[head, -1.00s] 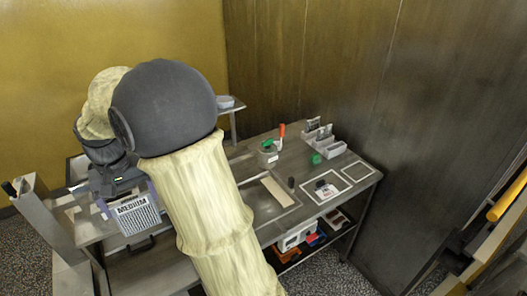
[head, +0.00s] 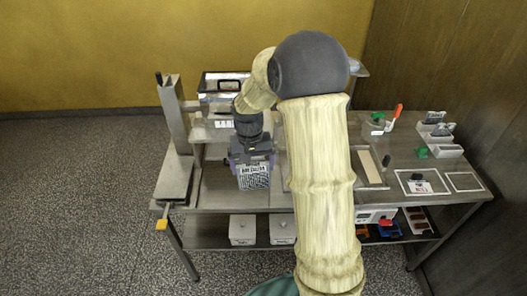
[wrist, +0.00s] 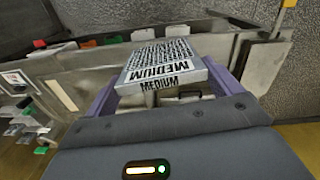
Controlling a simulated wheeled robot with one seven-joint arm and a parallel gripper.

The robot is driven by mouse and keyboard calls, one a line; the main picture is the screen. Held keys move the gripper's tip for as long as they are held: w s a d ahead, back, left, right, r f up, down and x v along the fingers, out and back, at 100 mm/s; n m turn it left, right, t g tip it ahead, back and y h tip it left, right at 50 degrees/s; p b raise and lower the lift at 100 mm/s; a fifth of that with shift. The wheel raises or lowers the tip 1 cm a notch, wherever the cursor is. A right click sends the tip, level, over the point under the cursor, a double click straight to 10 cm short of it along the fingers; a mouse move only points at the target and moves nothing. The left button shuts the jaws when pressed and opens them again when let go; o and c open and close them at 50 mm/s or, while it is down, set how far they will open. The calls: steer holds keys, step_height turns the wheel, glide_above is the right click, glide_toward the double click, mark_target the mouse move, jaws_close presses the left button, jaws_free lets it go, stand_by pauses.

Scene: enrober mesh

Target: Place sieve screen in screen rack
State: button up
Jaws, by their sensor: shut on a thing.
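The sieve screen (head: 254,178) is a grey perforated panel lettered MEDIUM. My gripper (head: 250,158) is shut on it and holds it over the left half of the steel bench, with the patterned face turned to the head camera. In the wrist view the screen (wrist: 163,62) sits between the two purple fingers, its MEDIUM edge towards the wrist. Whether it touches anything below cannot be told. I cannot identify the screen rack for certain; a grey slotted holder (head: 443,149) with upright plates stands at the bench's right end.
A steel post (head: 173,115) with a flat plate (head: 174,178) stands at the bench's left end. A dark-framed box (head: 221,82) is behind. A red-handled clamp (head: 396,113) stands right of my arm. The lower shelf (head: 210,233) holds white boxes (head: 243,229). Floor at left is clear.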

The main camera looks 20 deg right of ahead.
step_height(320, 180, down, 20)
steer(key=s+a+n+b, duration=0.1)
steer(key=s+n+b, duration=0.1)
steer(key=shift+s+a+r+b, duration=0.2)
steer(key=shift+a+b, duration=0.1)
steer(key=shift+a, duration=0.1)
steer(key=shift+a, duration=0.1)
